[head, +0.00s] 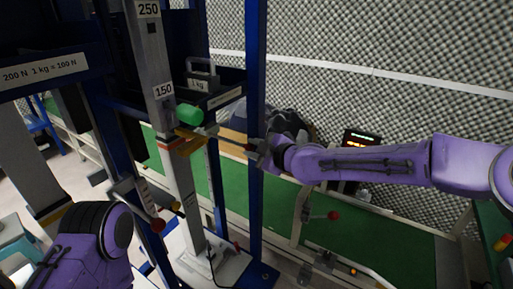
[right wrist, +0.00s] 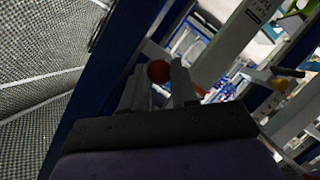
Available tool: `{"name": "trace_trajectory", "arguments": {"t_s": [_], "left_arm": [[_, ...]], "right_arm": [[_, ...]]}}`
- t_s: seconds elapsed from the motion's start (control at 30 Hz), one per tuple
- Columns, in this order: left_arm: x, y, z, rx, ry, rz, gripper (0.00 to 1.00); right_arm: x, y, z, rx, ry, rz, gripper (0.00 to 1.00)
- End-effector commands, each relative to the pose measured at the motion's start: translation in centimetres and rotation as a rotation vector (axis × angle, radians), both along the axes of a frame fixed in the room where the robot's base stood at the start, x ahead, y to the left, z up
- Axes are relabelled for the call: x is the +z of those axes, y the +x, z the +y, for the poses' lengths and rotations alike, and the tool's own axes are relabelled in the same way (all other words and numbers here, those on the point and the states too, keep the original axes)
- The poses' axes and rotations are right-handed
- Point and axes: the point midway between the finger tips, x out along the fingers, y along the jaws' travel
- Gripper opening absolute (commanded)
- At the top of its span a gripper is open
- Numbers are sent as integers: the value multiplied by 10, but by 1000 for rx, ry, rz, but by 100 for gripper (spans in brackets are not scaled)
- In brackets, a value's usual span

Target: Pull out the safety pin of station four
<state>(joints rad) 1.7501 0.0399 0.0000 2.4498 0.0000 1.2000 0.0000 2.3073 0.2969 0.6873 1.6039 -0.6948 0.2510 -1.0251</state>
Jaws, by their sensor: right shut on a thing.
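My right gripper (head: 255,151) reaches in from the right, beside the blue upright post (head: 256,75) in the head view. In the right wrist view its two fingers (right wrist: 157,88) are shut on a red ball knob (right wrist: 158,72), which sits between the fingertips. I take this knob for the head of the safety pin; its shaft is hidden. No station number is readable. My left arm shows at the lower left of the head view, but its gripper is out of sight.
A grey scale column (head: 150,55) marked 250 and 150 stands left of the post, with a green knob (head: 190,113) on it. Another red ball lever (head: 333,215) stands at lower right. A green bench surface (head: 365,235) lies below, and a foam wall (head: 400,40) is behind.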

Motion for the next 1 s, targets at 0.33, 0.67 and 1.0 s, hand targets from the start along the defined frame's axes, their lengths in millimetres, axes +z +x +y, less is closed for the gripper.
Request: {"name": "trace_trajectory", "arguments": {"t_s": [0.33,0.67,1.0], "left_arm": [[0,0,0,0,0,0,54],[-14,0,0,0,0,0,54],[-22,0,0,0,0,0,54]], "right_arm": [[-1,0,0,1,-1,2,39],[10,-31,-31,-3,1,-1,39],[27,-73,-68,-2,0,1,39]]}}
